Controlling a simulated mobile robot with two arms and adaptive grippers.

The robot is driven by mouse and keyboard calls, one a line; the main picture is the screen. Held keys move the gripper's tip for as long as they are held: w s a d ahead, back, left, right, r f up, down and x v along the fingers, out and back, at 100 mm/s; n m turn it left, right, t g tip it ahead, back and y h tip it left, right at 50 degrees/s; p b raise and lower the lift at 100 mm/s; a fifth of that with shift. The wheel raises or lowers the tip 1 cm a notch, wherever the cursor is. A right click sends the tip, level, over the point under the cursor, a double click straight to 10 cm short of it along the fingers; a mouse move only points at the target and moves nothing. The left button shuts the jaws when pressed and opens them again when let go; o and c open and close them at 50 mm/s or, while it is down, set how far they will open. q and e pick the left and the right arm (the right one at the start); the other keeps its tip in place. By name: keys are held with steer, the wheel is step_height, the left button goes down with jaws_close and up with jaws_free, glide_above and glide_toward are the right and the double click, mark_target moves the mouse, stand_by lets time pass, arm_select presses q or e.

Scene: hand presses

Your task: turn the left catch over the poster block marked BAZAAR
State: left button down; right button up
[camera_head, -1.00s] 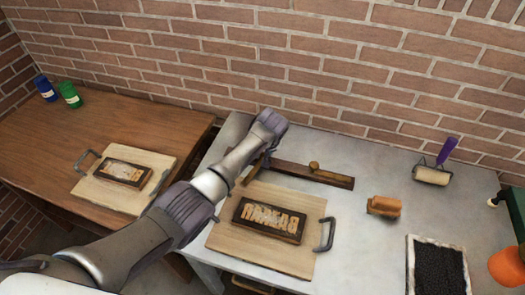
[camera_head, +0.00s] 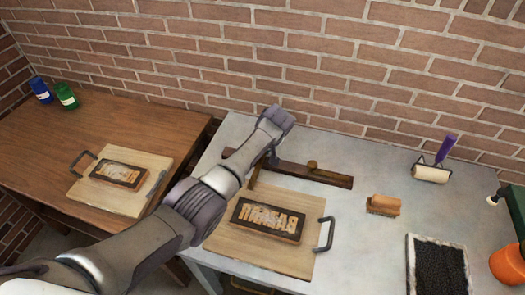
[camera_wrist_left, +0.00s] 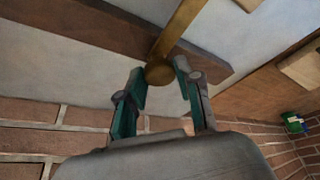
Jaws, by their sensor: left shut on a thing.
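The poster block marked BAZAAR (camera_head: 267,220) lies on a wooden board (camera_head: 290,262) on the grey table, its lettering upside down in the head view. A dark wooden rail (camera_head: 325,174) runs behind the board. The left catch (camera_head: 254,178), a brass bar, points from the rail toward the board near the block's left side; my arm partly hides it. In the left wrist view, my left gripper (camera_wrist_left: 160,75) has its fingers on both sides of the catch's round knob (camera_wrist_left: 158,74), shut on it. The right catch's knob (camera_head: 313,165) sits on the rail. My right gripper is out of view.
A wooden table (camera_head: 55,150) at left carries another board with a block (camera_head: 119,173) and two jars (camera_head: 66,96). A small wooden block (camera_head: 383,205), a roller (camera_head: 431,174), a black inking tray (camera_head: 438,270) and an orange object (camera_head: 508,265) stand at right.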

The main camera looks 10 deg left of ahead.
arm_select(q)
steer(key=c, duration=0.8)
jaws_free()
steer(key=v, duration=1.2)
steer(key=shift+a, duration=0.1)
